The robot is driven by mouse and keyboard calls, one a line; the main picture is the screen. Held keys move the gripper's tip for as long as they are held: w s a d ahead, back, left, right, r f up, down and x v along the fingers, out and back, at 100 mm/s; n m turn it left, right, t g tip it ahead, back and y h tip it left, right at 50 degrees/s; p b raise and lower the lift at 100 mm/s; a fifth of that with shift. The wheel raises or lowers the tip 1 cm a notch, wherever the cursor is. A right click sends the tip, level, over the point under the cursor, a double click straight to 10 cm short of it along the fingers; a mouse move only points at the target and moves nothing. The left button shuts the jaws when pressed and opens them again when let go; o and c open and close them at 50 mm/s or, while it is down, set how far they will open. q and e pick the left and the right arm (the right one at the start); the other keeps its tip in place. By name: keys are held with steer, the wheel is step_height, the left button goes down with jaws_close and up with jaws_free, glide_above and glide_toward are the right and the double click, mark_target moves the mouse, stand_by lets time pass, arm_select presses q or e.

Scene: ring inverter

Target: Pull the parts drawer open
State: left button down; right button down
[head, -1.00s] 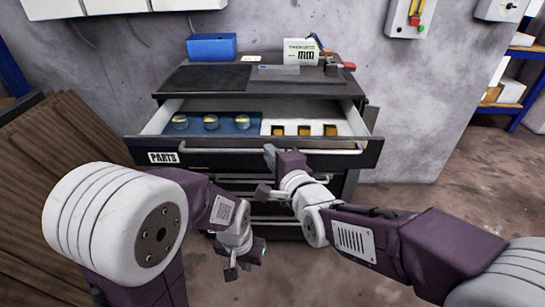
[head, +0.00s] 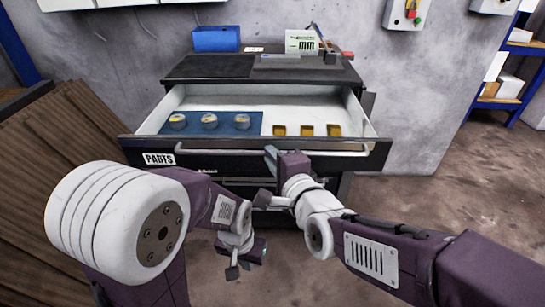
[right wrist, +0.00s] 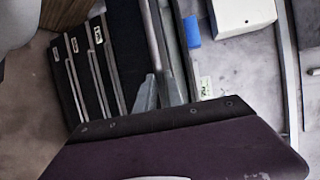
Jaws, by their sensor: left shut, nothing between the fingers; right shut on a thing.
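The parts drawer (head: 240,101) stands wide open at the top of the dark cabinet, with a PARTS label on its front. Its long pale handle bar (head: 215,150) runs across the front. My right gripper (head: 271,156) is shut on this handle near its middle.
Inside the drawer, three round metal parts (head: 209,121) lie on a blue mat (head: 243,124), and three brownish-yellow blocks (head: 306,130) lie to the right. A blue bin (head: 215,39) and a sign (head: 301,41) stand on the cabinet top (head: 210,67). Brown boards (head: 60,150) lean at left.

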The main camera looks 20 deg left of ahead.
steer(key=c, duration=1.5)
jaws_free()
steer(key=p+v, duration=0.2)
steer(key=v, duration=0.7)
